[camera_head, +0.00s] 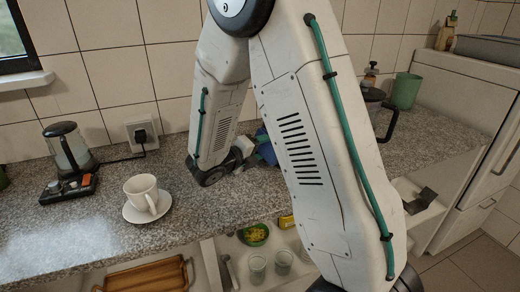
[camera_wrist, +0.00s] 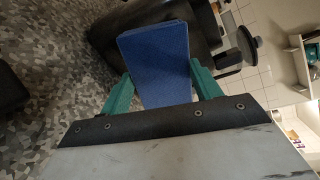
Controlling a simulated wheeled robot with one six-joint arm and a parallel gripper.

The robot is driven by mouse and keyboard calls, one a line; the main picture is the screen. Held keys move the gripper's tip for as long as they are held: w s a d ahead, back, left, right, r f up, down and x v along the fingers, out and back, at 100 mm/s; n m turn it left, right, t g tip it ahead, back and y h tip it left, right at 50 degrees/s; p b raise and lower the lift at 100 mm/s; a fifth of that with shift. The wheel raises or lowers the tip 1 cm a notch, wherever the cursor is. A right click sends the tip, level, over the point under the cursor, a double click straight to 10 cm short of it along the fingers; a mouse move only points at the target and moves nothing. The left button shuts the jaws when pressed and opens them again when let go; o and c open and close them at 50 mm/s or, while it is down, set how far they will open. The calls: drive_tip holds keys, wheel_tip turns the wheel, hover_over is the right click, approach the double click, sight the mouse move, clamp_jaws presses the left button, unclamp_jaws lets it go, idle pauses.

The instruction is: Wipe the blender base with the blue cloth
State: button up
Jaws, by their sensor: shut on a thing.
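The blue cloth (camera_wrist: 155,55) is folded flat and held between the green fingers of my gripper (camera_wrist: 162,82). In the head view a small part of the blue cloth (camera_head: 265,148) shows between my arm links; the gripper is mostly hidden there. In the wrist view a large dark appliance (camera_wrist: 103,38) stands just beyond the cloth; I cannot tell whether they touch, or whether it is the blender base. At the far left in the head view, a clear jug with a dark handle (camera_head: 68,147) stands behind a low black and orange item (camera_head: 68,188).
A white cup (camera_head: 142,190) on a saucer (camera_head: 132,213) stands on the speckled counter (camera_head: 75,240). A cord runs to the wall socket (camera_head: 142,135). A green cup (camera_head: 405,91) is at the back right. Open drawers below hold a wooden tray (camera_head: 145,277) and glasses (camera_head: 257,264).

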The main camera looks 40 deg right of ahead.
sight(274, 152)
drive_tip(key=shift+x, duration=0.75)
drive_tip(key=shift+s+d, duration=0.2)
drive_tip(key=shift+s, duration=1.7)
drive_tip(key=shift+d, duration=0.15)
drive_tip(key=shift+w+a, duration=0.15)
drive_tip(key=shift+w, duration=0.8)
drive_tip(key=shift+w+a, duration=0.15)
drive_tip(key=shift+w, duration=0.85)
drive_tip(key=shift+v, duration=2.9)
drive_tip(key=shift+s, duration=0.1)
